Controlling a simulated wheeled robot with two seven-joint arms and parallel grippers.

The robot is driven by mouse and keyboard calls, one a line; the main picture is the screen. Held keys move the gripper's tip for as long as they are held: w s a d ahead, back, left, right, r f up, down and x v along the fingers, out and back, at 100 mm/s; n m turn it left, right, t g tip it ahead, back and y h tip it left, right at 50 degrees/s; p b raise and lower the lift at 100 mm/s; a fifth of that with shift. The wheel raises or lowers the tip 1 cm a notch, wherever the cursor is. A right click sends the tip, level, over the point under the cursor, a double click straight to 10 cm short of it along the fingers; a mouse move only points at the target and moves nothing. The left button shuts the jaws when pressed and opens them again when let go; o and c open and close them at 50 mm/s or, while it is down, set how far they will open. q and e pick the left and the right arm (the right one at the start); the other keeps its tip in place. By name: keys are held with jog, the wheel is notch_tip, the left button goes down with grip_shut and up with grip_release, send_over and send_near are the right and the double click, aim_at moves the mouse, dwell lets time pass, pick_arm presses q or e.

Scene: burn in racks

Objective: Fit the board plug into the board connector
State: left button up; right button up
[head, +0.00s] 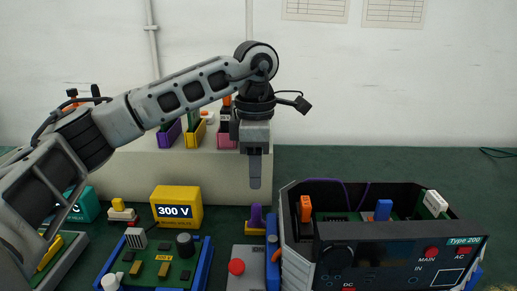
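An open-topped dark case (390,255) marked Type 200 stands at the right. Inside show an orange upright block (305,209), a blue block (383,210), a white connector-like block (435,203) at the right wall and thin purple wires. I cannot tell which of these parts is the board plug and which the board connector; most of the case floor is hidden by its front panel. My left gripper (255,185) points straight down, left of the case and above a purple knob-like part (257,217). Its fingers show edge-on, with no held thing visible. My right gripper is out of view.
A blue tray with a green board (160,262) and a yellow 300 V block (177,208) lie at the left. A grey box with a red button (236,267) stands beside the case. Coloured bins (194,135) stand on a pale ledge behind. The space above the case is clear.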

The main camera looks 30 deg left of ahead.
aim_at(256, 204)
pick_arm(q)
notch_tip(256, 204, down, 12)
jog(key=shift+r, duration=0.1)
dwell(0.4)
grip_shut()
